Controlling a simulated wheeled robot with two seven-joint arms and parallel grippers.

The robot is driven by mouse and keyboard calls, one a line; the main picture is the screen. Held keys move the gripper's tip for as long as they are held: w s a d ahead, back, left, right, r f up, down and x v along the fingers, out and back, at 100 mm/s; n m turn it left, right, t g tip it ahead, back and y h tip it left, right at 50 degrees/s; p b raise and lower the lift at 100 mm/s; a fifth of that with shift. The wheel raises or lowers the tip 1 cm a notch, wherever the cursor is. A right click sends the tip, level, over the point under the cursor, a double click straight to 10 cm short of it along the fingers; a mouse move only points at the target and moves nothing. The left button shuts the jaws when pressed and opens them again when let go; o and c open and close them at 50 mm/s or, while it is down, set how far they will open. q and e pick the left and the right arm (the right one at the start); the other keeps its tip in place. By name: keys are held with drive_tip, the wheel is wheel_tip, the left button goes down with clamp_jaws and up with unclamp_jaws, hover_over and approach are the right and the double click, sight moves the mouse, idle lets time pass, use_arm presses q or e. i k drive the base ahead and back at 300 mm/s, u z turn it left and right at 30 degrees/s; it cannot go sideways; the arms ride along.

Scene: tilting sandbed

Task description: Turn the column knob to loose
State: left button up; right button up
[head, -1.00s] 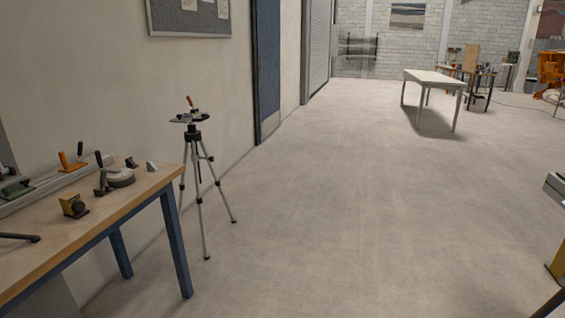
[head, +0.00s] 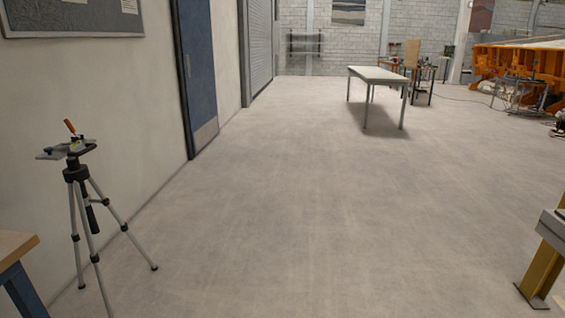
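No knob that I can identify as the column knob shows in the head view. A silver and black tripod (head: 87,205) stands upright at the left, near the wall. Its head (head: 70,148) carries a flat plate and a small orange-tipped handle. Neither of my grippers shows in this view.
A wooden bench corner (head: 15,246) with a blue leg is at the lower left. A yellow stand (head: 545,262) is at the right edge. A white table (head: 378,74) and an orange structure (head: 497,60) stand farther back. The middle floor is clear.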

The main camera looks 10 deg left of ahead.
sight(106, 202)
drive_tip(key=u, duration=0.35)
drive_tip(key=i, duration=2.2)
drive_tip(key=u, duration=2)
drive_tip(key=i, duration=1)
drive_tip(key=u, duration=0.6)
drive_tip(key=i, duration=0.5)
drive_tip(key=u, duration=0.05)
